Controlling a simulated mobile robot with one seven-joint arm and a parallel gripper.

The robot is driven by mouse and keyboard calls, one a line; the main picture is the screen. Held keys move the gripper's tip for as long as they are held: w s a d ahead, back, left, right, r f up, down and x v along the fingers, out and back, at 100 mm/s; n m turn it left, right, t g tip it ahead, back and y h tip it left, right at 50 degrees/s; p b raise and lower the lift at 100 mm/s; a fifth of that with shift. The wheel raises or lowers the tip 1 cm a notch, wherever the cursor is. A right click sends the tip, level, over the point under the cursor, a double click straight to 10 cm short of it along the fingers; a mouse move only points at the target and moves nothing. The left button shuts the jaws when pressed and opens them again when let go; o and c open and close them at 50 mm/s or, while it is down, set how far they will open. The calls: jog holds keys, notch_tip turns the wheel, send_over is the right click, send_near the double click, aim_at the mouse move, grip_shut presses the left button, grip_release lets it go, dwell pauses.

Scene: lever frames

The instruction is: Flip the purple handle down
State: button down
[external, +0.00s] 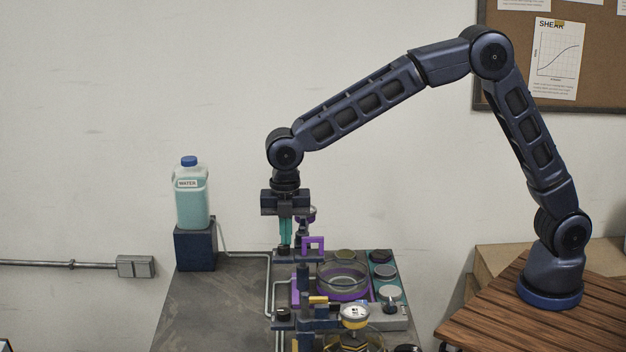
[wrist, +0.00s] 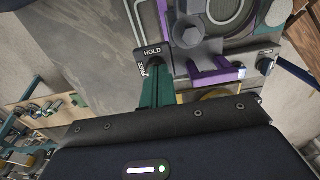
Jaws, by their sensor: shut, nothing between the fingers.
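The purple handle (external: 314,241) is a small squared loop that stands up from the dark fixture at the back of the bench. In the wrist view the purple handle (wrist: 217,73) lies just right of my fingers. My gripper (external: 285,246) points straight down with its teal fingers together and empty, just left of the handle. In the wrist view my gripper (wrist: 156,72) has its tips by a dark block labelled HOLD (wrist: 153,52). I cannot tell whether the tips touch the block.
A round glass dish (external: 343,281) with purple trim sits in front of the handle. A gauge (external: 355,316) and yellow-and-blue fittings stand nearer. A water jug (external: 192,200) stands on a dark block at left. The grey bench top (external: 215,300) left of the pipes is clear.

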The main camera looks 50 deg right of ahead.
aim_at(287, 253)
jog(key=shift+f, duration=0.1)
notch_tip(287, 253, down, 4)
jog(key=shift+f, duration=0.5)
notch_tip(287, 253, up, 15)
jog(key=shift+f, duration=0.2)
dwell(0.5)
dwell(0.3)
